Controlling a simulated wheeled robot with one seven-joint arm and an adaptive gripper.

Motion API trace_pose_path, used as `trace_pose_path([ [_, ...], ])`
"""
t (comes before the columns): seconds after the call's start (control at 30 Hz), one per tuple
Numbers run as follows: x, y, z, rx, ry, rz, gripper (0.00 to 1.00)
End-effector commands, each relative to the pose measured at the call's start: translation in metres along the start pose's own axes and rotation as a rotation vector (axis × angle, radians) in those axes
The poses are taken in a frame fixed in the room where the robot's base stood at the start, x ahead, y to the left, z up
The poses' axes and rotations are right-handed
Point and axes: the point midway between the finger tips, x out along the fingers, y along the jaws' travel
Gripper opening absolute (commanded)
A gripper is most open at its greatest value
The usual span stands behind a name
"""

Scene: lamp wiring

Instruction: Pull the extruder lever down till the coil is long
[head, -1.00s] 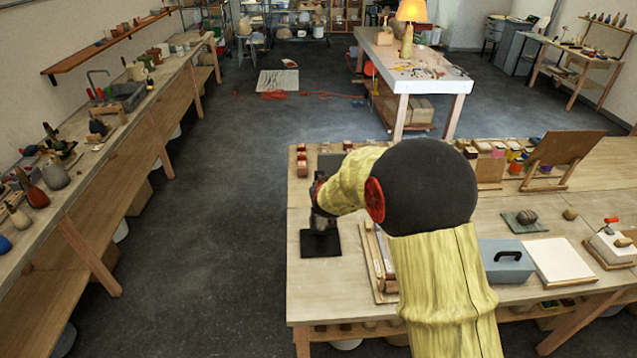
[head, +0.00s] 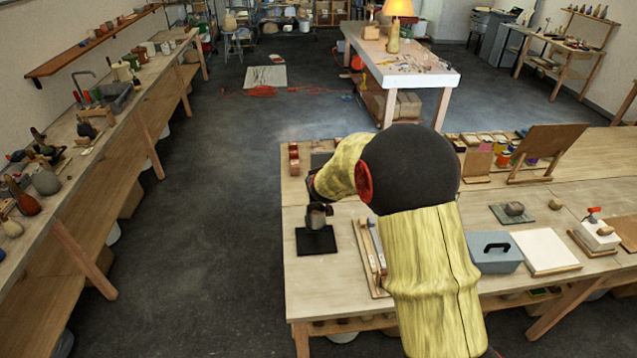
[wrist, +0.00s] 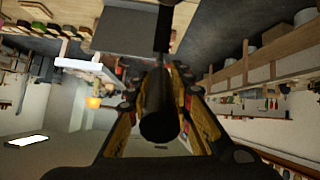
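The extruder (head: 319,217) is a small dark metal device on a black square base (head: 316,241), at the left end of the near workbench. My gripper (head: 312,188) is just above it, partly hidden by my own arm in the head view. In the wrist view a dark rounded bar, which looks like the lever (wrist: 160,118), comes up between the fingers with its round end towards the camera. My gripper (wrist: 163,80) is closed in around this bar, a finger on each side; the exact contact is dark. I cannot make out a coil.
Right of the extruder lie a wooden rack (head: 371,257), a blue-grey box (head: 493,252) and a white board (head: 545,251). Copper-coloured blocks (head: 294,159) stand at the bench's back left corner. The floor left of the workbench (head: 297,290) is clear.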

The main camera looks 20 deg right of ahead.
Motion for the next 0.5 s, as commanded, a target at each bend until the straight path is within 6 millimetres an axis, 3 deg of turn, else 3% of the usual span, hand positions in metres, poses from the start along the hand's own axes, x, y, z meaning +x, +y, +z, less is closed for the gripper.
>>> trace_pose_path([
  [0.27, 0.0004, -0.0004, 0.0030, 0.000, -0.005, -0.001, 0.38],
  [0.5, 0.0006, -0.0006, 0.0043, 0.000, -0.007, -0.001, 0.38],
])
